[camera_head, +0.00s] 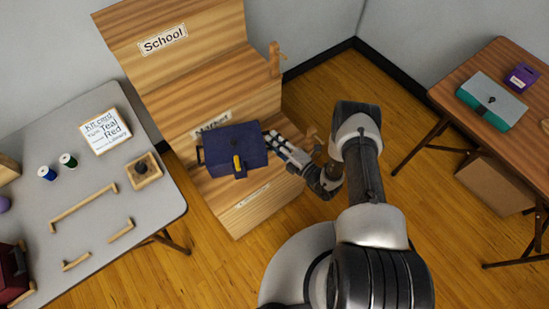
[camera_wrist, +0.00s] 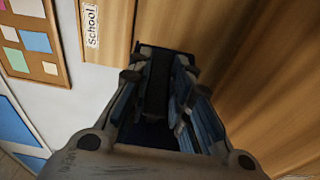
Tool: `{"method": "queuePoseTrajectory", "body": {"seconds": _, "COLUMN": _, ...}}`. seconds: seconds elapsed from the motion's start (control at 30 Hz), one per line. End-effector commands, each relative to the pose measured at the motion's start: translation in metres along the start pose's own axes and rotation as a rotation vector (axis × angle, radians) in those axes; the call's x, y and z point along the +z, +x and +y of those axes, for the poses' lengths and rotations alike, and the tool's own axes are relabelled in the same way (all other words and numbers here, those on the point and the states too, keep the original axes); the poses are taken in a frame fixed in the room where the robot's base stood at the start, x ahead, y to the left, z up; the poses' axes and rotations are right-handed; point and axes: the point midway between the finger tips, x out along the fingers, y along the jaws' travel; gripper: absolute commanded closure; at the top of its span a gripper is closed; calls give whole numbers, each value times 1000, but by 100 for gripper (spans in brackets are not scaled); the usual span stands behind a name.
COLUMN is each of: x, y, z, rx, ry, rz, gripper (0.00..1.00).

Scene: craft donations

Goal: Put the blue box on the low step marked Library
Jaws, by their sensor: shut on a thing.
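The blue box (camera_head: 222,158) is dark navy with a yellow tag or latch on its front and a dark handle at its left side. My gripper (camera_head: 273,141) is shut on its right side. The box appears in front of the wooden stepped stand, covering part of the middle step's "Market" label (camera_head: 211,122). The low step (camera_head: 238,217) is below it in the picture and bare where visible; its label (camera_head: 253,195) is too small to read. I cannot tell if the box touches a step. In the wrist view, dark blue parts (camera_wrist: 152,134) show between the fingers.
The top step bears a "School" sign (camera_head: 163,39). A grey table (camera_head: 95,190) at left holds a card, spools, wooden handles and a small wooden tray. A brown table (camera_head: 470,62) at right holds a teal-and-grey box (camera_head: 492,100) and a purple box (camera_head: 522,77).

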Motion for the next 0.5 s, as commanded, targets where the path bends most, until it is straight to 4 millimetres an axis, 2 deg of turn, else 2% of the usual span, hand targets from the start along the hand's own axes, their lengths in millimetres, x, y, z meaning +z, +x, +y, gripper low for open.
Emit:
{"method": "queuePoseTrajectory", "body": {"seconds": 0.03, "x": 0, "y": 0, "z": -19, "rx": 2, "ry": 1, "rz": 0, "gripper": 100}}
{"method": "queuePoseTrajectory", "body": {"seconds": 0.13, "x": 0, "y": 0, "z": -40, "rx": 3, "ry": 0, "rz": 0, "gripper": 100}}
{"method": "queuePoseTrajectory", "body": {"seconds": 0.23, "x": 0, "y": 0, "z": -54, "rx": 3, "ry": 1, "rz": 0, "gripper": 100}}
{"method": "queuePoseTrajectory", "body": {"seconds": 0.37, "x": 1, "y": 0, "z": -62, "rx": 3, "ry": 0, "rz": 0, "gripper": 100}}
{"method": "queuePoseTrajectory", "body": {"seconds": 0.5, "x": 0, "y": 0, "z": -81, "rx": 2, "ry": 0, "rz": 0, "gripper": 100}}
